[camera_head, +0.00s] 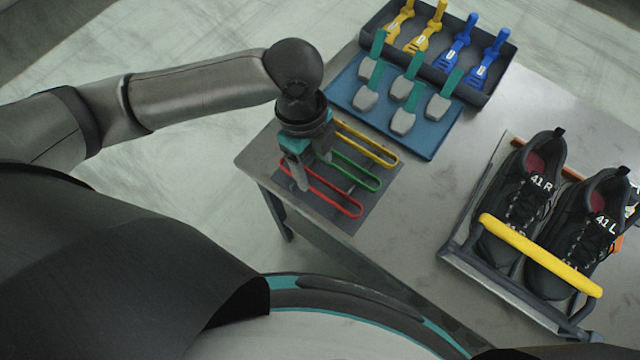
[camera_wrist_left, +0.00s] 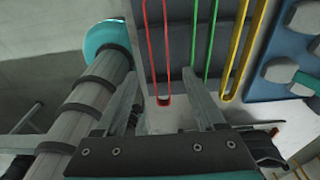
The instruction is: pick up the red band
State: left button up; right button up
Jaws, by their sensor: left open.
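The red band (camera_head: 335,203) is a long narrow loop lying on a dark grey mat (camera_head: 350,222), nearest the table's front edge. My left gripper (camera_head: 312,172) is open above the mat, over the left end of the red band, and hides part of that end. In the left wrist view the near end of the red band (camera_wrist_left: 164,101) shows between the two spread fingers of my left gripper (camera_wrist_left: 163,88). Nothing is held. I cannot tell the exact height of the fingertips above the mat. My right gripper is not in view.
A green band (camera_head: 355,172) and a yellow band (camera_head: 368,144) lie beside the red one. Behind are a blue mat (camera_head: 425,145) with several teal-handled brushes and a dark tray (camera_head: 465,88) with yellow and blue tools. A rack (camera_head: 460,262) with black shoes stands at right.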

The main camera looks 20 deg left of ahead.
aim_at(319, 180)
pick_arm(q)
jog(key=f, duration=0.1)
jog(key=f+b, duration=0.1)
jog(key=f, duration=0.1)
jog(key=d+f+b, duration=0.1)
jog(key=f, duration=0.1)
jog(key=shift+s+f, duration=0.1)
jog(key=shift+s, duration=0.05)
jog(key=shift+c, duration=0.2)
grip_shut()
